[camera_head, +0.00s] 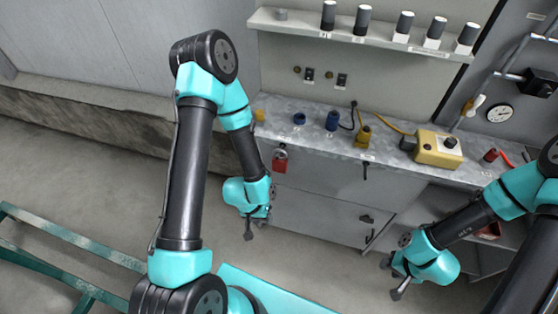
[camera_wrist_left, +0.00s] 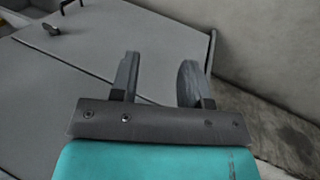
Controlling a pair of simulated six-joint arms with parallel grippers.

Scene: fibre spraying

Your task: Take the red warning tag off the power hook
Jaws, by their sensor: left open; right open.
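The red warning tag (camera_head: 280,164) hangs at the front edge of the grey counter in the head view, near its left end. The power hook it hangs on is too small to make out clearly. My left gripper (camera_head: 248,234) is below and to the left of the tag, apart from it. In the left wrist view its two fingers (camera_wrist_left: 158,82) are open with nothing between them, in front of a grey cabinet face; the tag is not in that view. My right gripper (camera_head: 390,279) is open and empty at the lower right, in front of the cabinet.
The counter (camera_head: 315,148) holds blue fittings (camera_head: 332,120), a yellow control box (camera_head: 438,147) and cables. A shelf (camera_head: 300,29) with several black-and-white bottles is above. A green rail (camera_head: 75,240) stands at lower left. The floor before the cabinet is partly clear.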

